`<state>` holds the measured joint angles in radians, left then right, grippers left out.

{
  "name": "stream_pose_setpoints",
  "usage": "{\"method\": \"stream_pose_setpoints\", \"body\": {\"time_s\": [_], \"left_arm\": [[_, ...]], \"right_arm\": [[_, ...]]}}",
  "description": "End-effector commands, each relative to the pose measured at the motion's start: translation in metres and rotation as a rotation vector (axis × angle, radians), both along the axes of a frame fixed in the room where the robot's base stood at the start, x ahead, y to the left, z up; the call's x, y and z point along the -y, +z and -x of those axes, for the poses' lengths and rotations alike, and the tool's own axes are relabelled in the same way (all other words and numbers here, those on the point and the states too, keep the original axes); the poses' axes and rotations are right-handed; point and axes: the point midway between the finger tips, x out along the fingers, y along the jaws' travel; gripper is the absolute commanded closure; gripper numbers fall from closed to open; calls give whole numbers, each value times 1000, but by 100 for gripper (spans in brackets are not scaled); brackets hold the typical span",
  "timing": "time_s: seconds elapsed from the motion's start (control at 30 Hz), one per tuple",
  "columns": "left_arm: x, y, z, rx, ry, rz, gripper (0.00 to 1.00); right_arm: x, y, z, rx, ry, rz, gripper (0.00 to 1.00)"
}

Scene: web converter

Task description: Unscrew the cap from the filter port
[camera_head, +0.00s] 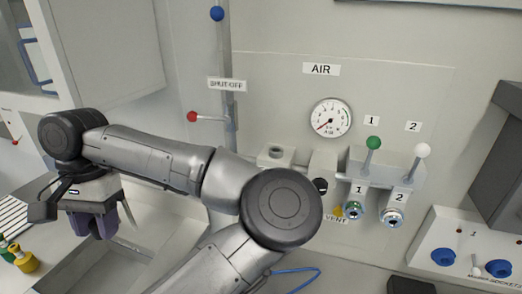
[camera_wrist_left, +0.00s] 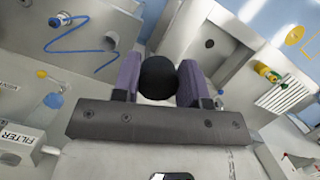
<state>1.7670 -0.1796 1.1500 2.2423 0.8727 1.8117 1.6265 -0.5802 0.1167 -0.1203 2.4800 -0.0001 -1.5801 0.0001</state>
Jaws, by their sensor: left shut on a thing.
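My left gripper (camera_head: 94,226) hangs at the left of the head view, fingers down, over a pale recessed basin. In the left wrist view the purple fingers (camera_wrist_left: 158,80) are shut on a round black cap (camera_wrist_left: 158,77), which is clear of any port there. The cap cannot be made out in the head view. A grey block with an open round top (camera_head: 277,152) stands on the panel behind my arm; it may be the filter port. The FILTER label (camera_wrist_left: 17,136) shows at the lower left of the wrist view. My right gripper is not in view.
The AIR panel has a gauge (camera_head: 331,118), a green-knobbed lever (camera_head: 373,144) and a white-knobbed lever (camera_head: 422,151). A red-knobbed shut-off lever (camera_head: 194,117) is at its left. Yellow (camera_head: 25,260) and green fittings sit at lower left. The basin (camera_head: 150,250) looks empty.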

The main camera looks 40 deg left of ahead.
Motion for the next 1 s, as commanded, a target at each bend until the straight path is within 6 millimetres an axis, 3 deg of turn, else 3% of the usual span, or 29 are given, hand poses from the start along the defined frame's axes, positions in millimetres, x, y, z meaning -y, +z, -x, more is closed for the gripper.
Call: {"method": "stream_pose_setpoints", "body": {"time_s": [0.4, 1.0], "left_arm": [[0, 21, 0, -1, 2, 0, 98], [0, 23, 0, -1, 1, 0, 98]], "right_arm": [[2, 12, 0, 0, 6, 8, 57], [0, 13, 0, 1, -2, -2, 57]]}}
